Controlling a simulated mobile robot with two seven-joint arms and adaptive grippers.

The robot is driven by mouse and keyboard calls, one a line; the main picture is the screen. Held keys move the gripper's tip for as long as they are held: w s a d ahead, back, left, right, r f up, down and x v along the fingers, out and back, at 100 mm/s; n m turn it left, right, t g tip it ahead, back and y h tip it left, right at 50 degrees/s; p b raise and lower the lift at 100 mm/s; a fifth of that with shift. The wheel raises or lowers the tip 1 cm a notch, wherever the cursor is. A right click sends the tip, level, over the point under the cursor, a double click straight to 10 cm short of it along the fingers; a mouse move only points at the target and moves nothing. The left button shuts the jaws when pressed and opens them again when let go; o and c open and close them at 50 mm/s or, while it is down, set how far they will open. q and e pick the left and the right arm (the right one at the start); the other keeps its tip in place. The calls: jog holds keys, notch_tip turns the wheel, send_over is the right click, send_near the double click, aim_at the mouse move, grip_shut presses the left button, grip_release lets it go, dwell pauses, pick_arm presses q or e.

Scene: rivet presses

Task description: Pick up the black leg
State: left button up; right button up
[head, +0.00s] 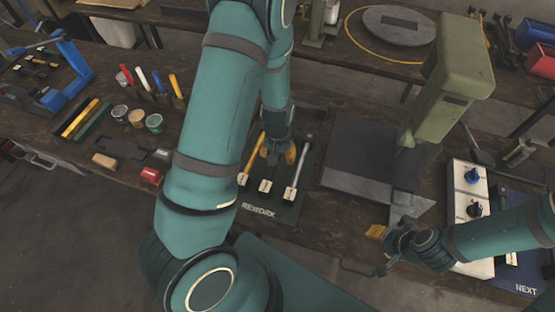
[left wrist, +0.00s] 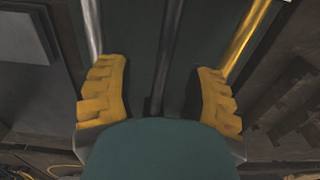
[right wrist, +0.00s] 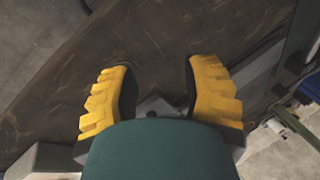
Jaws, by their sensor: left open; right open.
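The black leg (left wrist: 168,50) lies on the dark green REWORK tray (head: 258,209), between a yellow leg (head: 252,158) and a silver leg (head: 300,166). My left gripper (head: 278,155) is above the tray. Its open fingers (left wrist: 160,85) frame the black leg in the left wrist view, one on each side. I cannot tell how high they are above it. In the head view my left gripper hides most of the black leg. My right gripper (head: 378,246) is open and empty near the bench's front edge; its fingers also show in the right wrist view (right wrist: 160,90).
A green press (head: 446,75) stands right of the tray, with a dark plate (head: 358,152) before it. Markers, small pots and a red block (head: 151,175) lie to the left. A blue fixture (head: 62,80) stands far left.

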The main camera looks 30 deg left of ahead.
pick_arm(q)
jog(key=f, duration=0.4)
jog(key=shift+a+f, duration=0.25)
grip_shut()
